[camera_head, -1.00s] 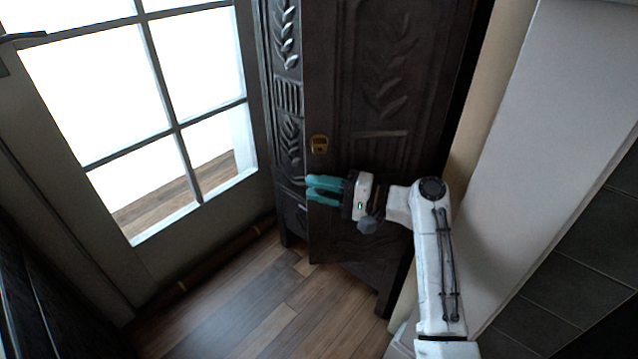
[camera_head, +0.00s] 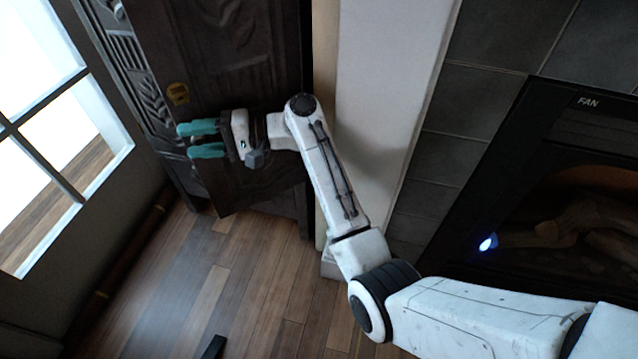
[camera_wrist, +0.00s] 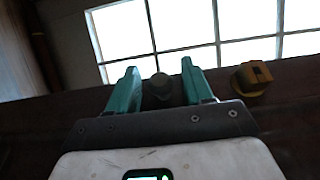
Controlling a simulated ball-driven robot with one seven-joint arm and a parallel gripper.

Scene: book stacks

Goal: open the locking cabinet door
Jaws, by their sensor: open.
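The cabinet door (camera_head: 232,52) is dark carved wood at the upper left of the head view. It appears ajar, its lower left corner standing out from the cabinet (camera_head: 126,68). A brass lock (camera_head: 178,93) sits near its free edge and shows at the right in the wrist view (camera_wrist: 252,78). My gripper (camera_head: 190,141) is below the lock, its teal fingers apart and pointing left across the door's free edge. In the wrist view, a dark round knob (camera_wrist: 160,86) lies between the open fingers (camera_wrist: 160,82); I cannot tell whether they touch it.
A paned glass door (camera_head: 60,130) stands at the left. A pale wall column (camera_head: 385,90) is right of the cabinet, then dark tiles (camera_head: 485,110) and a fireplace (camera_head: 575,185). The wooden floor (camera_head: 240,285) is mostly clear in front.

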